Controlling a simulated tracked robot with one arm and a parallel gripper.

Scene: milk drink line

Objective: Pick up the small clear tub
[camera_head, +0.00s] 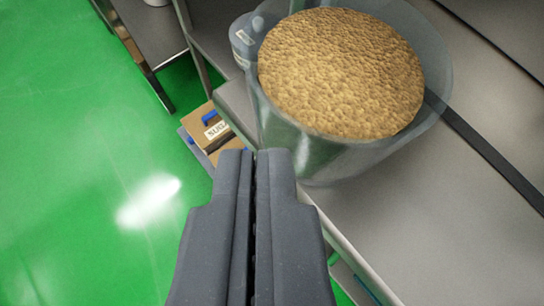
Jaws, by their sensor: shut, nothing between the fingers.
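A clear tub (300,150) full of brown, grainy stuff (340,72) stands upright near the edge of a grey worktop, at the upper middle. A smaller greyish container (241,38) with a pale label shows partly behind its left side, mostly hidden. I cannot tell which of the two is the small clear tub. My gripper (255,153) is shut and empty. Its fingertips overlap the lower left of the large tub's outline in the picture; I cannot tell whether they touch it.
The grey worktop (430,220) is clear to the right, crossed by a dark strip (485,150). Another bench (150,32) stands at the upper left. Green floor (70,150) lies open at left.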

